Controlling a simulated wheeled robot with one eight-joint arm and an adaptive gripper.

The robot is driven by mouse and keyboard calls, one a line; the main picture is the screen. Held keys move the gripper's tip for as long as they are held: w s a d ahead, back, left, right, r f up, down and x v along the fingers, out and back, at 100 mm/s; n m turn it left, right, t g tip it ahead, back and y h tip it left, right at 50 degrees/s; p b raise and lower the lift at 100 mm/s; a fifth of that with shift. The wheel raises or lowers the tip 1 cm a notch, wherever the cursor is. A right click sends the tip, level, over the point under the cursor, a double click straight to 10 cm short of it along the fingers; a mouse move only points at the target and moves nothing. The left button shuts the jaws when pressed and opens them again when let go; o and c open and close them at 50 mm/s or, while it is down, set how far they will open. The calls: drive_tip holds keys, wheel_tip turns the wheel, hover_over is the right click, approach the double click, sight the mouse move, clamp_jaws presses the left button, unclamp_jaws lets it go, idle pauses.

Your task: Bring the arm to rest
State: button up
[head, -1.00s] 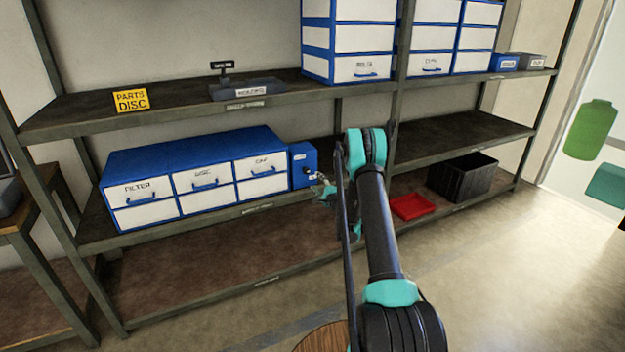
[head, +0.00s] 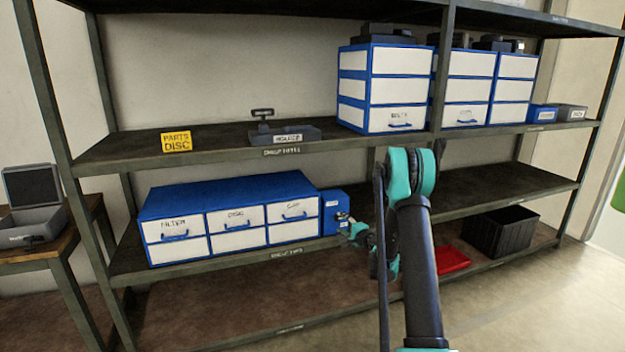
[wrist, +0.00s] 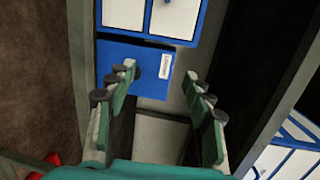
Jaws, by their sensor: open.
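My gripper (wrist: 160,95) is open and empty in the wrist view, its two green and black fingers spread apart. Beyond the fingers is a small blue box (wrist: 133,70) with a white label. In the head view my gripper (head: 352,232) is small and partly hidden behind my own arm. It is close to the right side of the same blue box (head: 335,212), at the end of the drawer cabinet on the middle shelf. I cannot tell whether the fingers touch the box. My arm is bent and reaches toward the shelving.
A blue drawer cabinet (head: 228,195) stands on the middle shelf, with more drawer units (head: 400,88) above. A red tray (head: 453,260) and a black crate (head: 502,231) are low on the right. A shelf post (head: 441,70) rises behind my arm. An open case (head: 35,215) sits at left.

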drive_tip(key=s+a+r+n+g, duration=0.1)
drive_tip(key=s+r+n+g, duration=0.15)
drive_tip(key=s, duration=0.55)
drive_tip(key=s+a+r+n+g+h, duration=0.1)
drive_tip(key=s+a+r+n+g, duration=0.2)
drive_tip(key=s, duration=0.5)
drive_tip(key=s+r+n+g, duration=0.1)
drive_tip(key=s+r+n, duration=0.25)
drive_tip(key=s, duration=0.45)
drive_tip(key=s+d+f+n+g+h, duration=0.1)
drive_tip(key=s+d+f+h, duration=0.1)
drive_tip(key=s, duration=0.7)
drive_tip(key=s+d+f+n+g+h, duration=0.2)
drive_tip(key=s+d, duration=0.1)
drive_tip(key=s, duration=0.7)
drive_tip(key=s+d+f+n+g+h, duration=0.1)
drive_tip(key=s+d+f+h, duration=0.1)
drive_tip(key=s, duration=0.8)
drive_tip(key=shift+d+f+n, duration=0.2)
drive_tip(key=shift+d+n, duration=0.2)
drive_tip(key=shift+d, duration=0.2)
drive_tip(key=shift+c, duration=0.3)
